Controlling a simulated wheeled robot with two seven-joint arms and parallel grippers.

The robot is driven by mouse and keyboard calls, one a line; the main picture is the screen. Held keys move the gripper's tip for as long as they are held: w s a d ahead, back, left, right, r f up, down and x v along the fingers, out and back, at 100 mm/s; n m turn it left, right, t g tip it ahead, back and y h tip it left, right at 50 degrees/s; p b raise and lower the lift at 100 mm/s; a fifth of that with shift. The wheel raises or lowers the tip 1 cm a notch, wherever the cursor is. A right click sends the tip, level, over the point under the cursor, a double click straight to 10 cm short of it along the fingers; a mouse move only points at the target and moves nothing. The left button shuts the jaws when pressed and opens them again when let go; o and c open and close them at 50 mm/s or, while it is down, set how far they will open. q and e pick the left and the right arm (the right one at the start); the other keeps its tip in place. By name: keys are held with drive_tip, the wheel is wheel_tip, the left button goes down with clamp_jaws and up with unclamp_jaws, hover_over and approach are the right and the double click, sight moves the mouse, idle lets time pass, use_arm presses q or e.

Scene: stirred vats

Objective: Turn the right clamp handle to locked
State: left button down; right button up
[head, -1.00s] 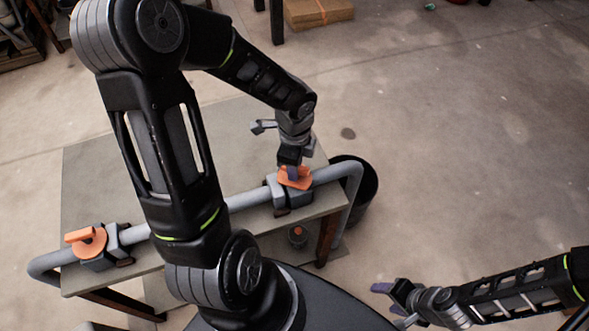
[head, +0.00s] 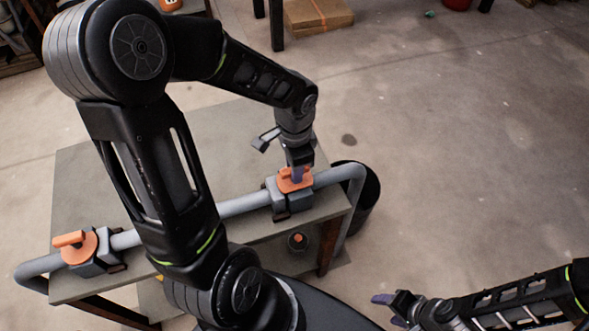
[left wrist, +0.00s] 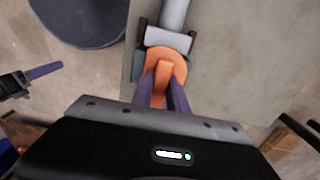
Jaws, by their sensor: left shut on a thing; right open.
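The right clamp handle (head: 284,184) is orange and sits on a grey clamp body (head: 292,204) around the pipe, near the table's right end. My left gripper (head: 297,175) comes down from above and is shut on this handle. In the left wrist view the orange handle (left wrist: 162,76) has its bar between the two purple fingers (left wrist: 163,92). The gripper hides part of the handle in the head view. The left clamp handle (head: 75,243), also orange, stands on the other clamp at the left. My right gripper (head: 387,309) is open and empty at the lower right, away from the table.
The grey pipe (head: 243,204) runs along the front of the table (head: 95,185) and bends down at both ends. A dark bin (head: 366,195) stands on the floor beside the table's right end. Open floor lies to the right.

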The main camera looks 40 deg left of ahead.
idle(0.3)
use_arm(q)
drive_tip(key=c, duration=1.3)
unclamp_jaws()
wheel_tip(320, 180, up, 8)
drive_tip(key=shift+f, duration=0.1)
